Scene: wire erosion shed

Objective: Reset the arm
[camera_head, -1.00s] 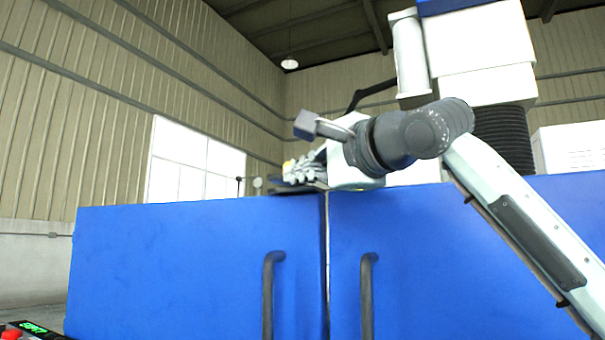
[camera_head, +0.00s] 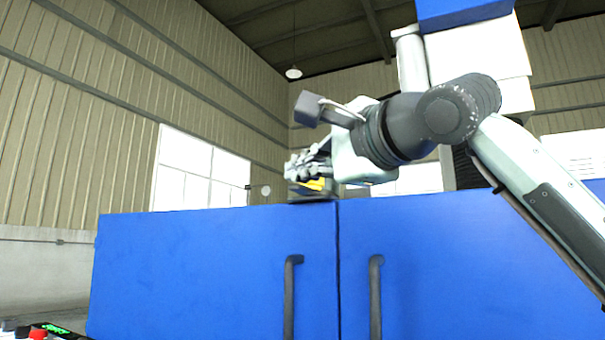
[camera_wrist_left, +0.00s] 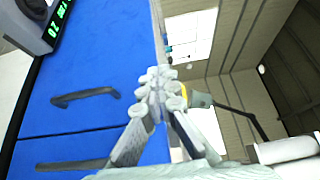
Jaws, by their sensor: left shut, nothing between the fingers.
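My left gripper (camera_head: 296,167) is shut and empty, just above the top edge of the blue cabinet (camera_head: 200,265). Its forearm reaches in from the right side of the head view. In the left wrist view the gripper's fingertips (camera_wrist_left: 160,85) are together, with the blue doors (camera_wrist_left: 90,65) to their left. My right gripper is in neither view.
A small dark and yellow object (camera_head: 316,186) sits at the cabinet's top edge, partly hidden behind my left gripper. The cabinet doors have dark handles (camera_head: 290,295). A green-lit display (camera_head: 52,328) and a red button (camera_head: 38,335) are at lower left.

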